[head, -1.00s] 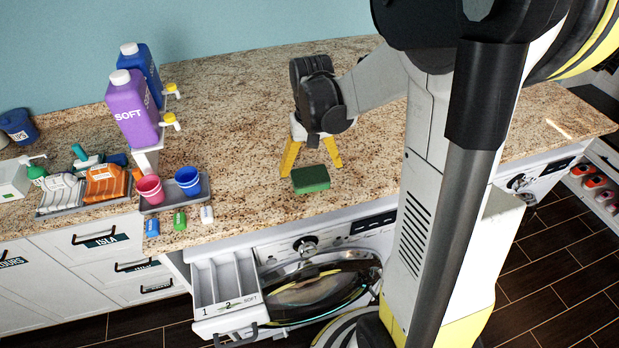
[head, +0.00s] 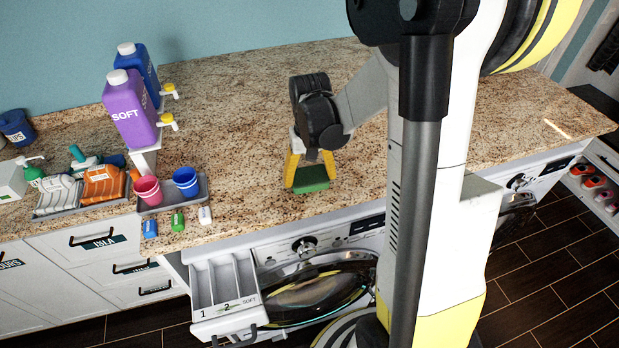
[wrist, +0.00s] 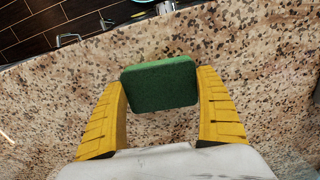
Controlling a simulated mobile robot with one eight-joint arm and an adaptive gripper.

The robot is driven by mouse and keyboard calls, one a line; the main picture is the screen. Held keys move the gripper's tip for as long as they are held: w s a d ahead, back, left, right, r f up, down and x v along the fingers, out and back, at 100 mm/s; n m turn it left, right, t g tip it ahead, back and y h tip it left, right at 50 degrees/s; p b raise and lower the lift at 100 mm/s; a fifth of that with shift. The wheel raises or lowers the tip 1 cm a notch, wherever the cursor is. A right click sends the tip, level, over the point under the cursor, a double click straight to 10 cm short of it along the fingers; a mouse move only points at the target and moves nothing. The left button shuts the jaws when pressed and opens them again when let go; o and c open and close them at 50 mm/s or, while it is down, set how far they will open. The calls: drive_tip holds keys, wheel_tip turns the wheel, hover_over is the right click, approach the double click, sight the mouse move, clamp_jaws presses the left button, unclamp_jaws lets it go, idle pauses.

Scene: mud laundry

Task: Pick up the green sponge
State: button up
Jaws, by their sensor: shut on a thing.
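The green sponge (head: 311,179) is on the granite counter near its front edge. My gripper (head: 309,175) is over it, with its yellow fingers on either side. In the wrist view the sponge (wrist: 160,85) sits between the two yellow fingertips (wrist: 162,88), which touch its left and right ends. The gripper is shut on the sponge. Whether the sponge is clear of the counter I cannot tell.
To the left are a grey tray (head: 200,196) with pink and blue cups, and purple (head: 130,110) and blue bottles on a stand. The counter around the sponge is clear.

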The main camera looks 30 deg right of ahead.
sight(312, 177)
drive_tip(key=shift+r, duration=0.45)
drive_tip(key=r, duration=0.3)
drive_tip(key=shift+s+d+r+p, duration=0.2)
drive_tip(key=shift+s+r+p, duration=0.15)
drive_tip(key=shift+r+p, duration=0.05)
drive_tip(key=s+d+r+p, duration=0.1)
drive_tip(key=s+d+r, duration=0.3)
drive_tip(key=s, duration=0.6)
wheel_tip(312, 177, up, 2)
drive_tip(key=shift+r, duration=0.15)
drive_tip(key=shift+d, duration=0.1)
drive_tip(key=c, duration=0.4)
